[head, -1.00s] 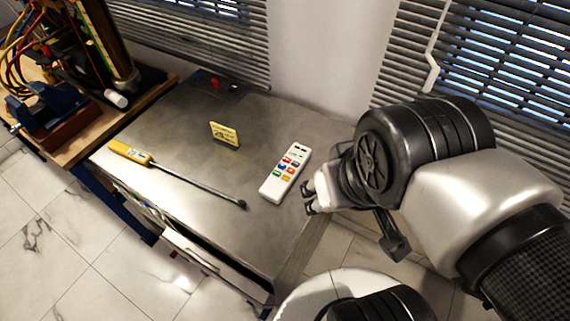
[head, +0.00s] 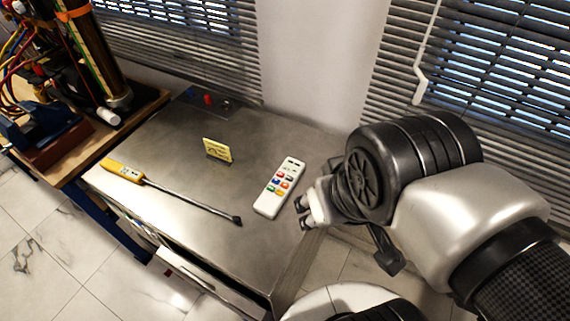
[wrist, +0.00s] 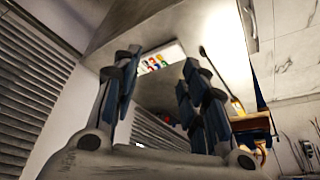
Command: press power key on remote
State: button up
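The white remote (head: 278,187) lies flat on the grey metal tabletop, with rows of coloured keys and dark keys at its far end. I cannot make out which key is the power key. My gripper (head: 302,211) is just right of the remote's near end in the head view, apart from it. In the wrist view the two fingers of my gripper (wrist: 158,92) stand apart with nothing between them. The remote (wrist: 152,62) shows beyond the fingertips there, partly hidden by the left finger.
The metal table (head: 190,170) also bears a yellow-handled rod tool (head: 170,191), a small yellow sign (head: 217,150) and a panel with red and blue knobs (head: 208,99). A wooden bench with cables and a blue vise (head: 45,122) stands left. Blinds hang behind.

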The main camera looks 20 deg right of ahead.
grip_shut()
dwell(0.3)
dwell(1.2)
